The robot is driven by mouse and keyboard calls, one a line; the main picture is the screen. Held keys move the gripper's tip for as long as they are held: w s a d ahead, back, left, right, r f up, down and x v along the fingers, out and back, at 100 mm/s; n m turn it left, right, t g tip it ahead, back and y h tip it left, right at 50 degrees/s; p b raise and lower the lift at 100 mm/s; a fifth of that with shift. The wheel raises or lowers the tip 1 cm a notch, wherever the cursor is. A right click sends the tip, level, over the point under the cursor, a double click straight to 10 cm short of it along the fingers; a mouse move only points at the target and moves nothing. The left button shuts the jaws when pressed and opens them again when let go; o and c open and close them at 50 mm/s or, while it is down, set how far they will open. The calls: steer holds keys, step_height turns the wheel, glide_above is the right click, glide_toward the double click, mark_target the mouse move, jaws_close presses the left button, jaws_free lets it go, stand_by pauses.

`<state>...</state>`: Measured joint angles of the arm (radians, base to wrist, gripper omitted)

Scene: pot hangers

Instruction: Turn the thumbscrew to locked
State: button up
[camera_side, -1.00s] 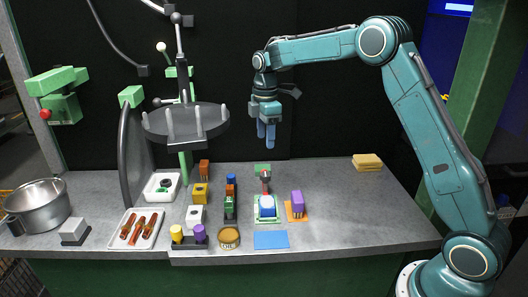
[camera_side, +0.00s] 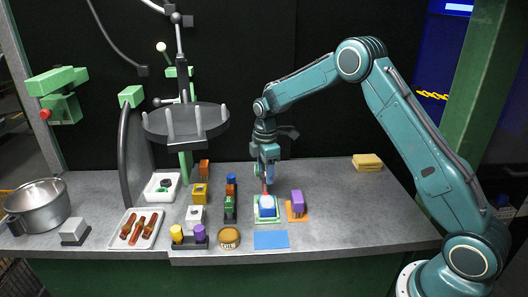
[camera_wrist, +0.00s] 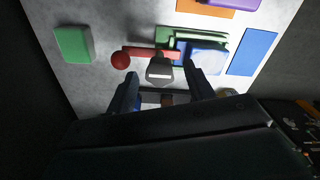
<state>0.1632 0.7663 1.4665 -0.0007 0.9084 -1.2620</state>
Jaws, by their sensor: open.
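A green fixture (camera_side: 281,217) stands on the bench under my gripper, with a blue and white block (camera_side: 267,206) in it. In the wrist view the fixture (camera_wrist: 170,33) has a red bar (camera_wrist: 140,52) running left to a red ball (camera_wrist: 120,60). A grey tapered piece with a light mark (camera_wrist: 160,70), which looks like the thumbscrew, shows beside the bar. My gripper (camera_wrist: 160,74) is open, its fingers on either side of this grey piece in that view. I cannot tell whether they touch it. In the side view my gripper (camera_side: 267,176) points down and hides the fixture's back part.
A purple block (camera_side: 297,198) on an orange mat stands close at the right of the fixture. A blue mat (camera_side: 271,240) lies in front. Colored blocks in a rack (camera_side: 230,210) stand close at left. The bench further right is clear up to yellow sponges (camera_side: 367,161).

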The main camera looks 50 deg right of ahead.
steer(key=shift+f, duration=0.15)
steer(key=c, duration=1)
